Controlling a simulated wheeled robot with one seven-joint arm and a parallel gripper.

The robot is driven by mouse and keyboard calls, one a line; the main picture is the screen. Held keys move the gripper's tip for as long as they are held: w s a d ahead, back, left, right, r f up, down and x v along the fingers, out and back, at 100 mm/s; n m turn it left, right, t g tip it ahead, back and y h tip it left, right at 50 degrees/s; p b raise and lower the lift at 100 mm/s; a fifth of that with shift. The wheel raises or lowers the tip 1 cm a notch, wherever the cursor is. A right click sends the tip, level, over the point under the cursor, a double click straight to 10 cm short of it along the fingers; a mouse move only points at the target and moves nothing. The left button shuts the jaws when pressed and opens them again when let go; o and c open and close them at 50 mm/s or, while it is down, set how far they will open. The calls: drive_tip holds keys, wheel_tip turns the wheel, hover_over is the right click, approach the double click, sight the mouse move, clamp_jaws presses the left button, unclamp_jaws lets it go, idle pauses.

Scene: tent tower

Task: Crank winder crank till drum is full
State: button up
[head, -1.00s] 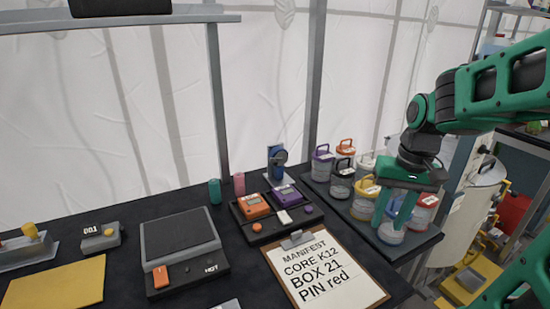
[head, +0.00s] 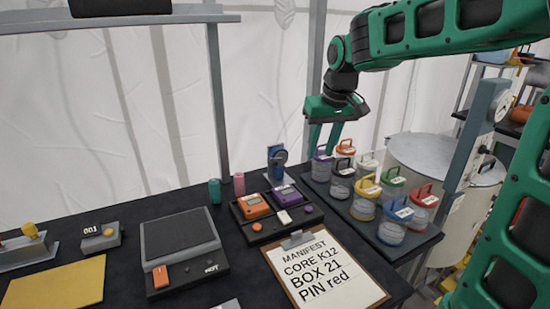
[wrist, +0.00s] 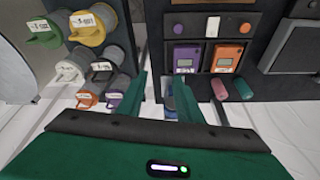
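I cannot pick out a winder, crank or drum for certain. A small blue upright device (head: 277,157) with a dark round part stands at the back of the black table, left of the jars. It may be the winder; any crank handle on it is too small to tell. In the wrist view a blue piece (wrist: 188,103) shows partly behind a finger. My gripper (head: 322,147) is open and empty, pointing down above the back of the jar tray, right of the blue device. It also shows in the wrist view (wrist: 162,95), fingers apart.
Several jars with coloured handles stand on a tray (head: 392,252) at right. Pink (head: 239,184) and teal (head: 214,191) cylinders stand left of the blue device. Orange (head: 252,207) and purple (head: 288,198) handhelds sit in a dock before it. A clipboard (head: 325,268) lies in front.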

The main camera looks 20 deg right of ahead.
drive_tip(key=n+t+y, duration=0.1)
drive_tip(key=n, duration=0.1)
approach(275, 160)
drive_tip(key=x, duration=0.8)
drive_tip(key=shift+a, duration=0.1)
drive_tip(key=shift+c, duration=0.5)
clamp_jaws()
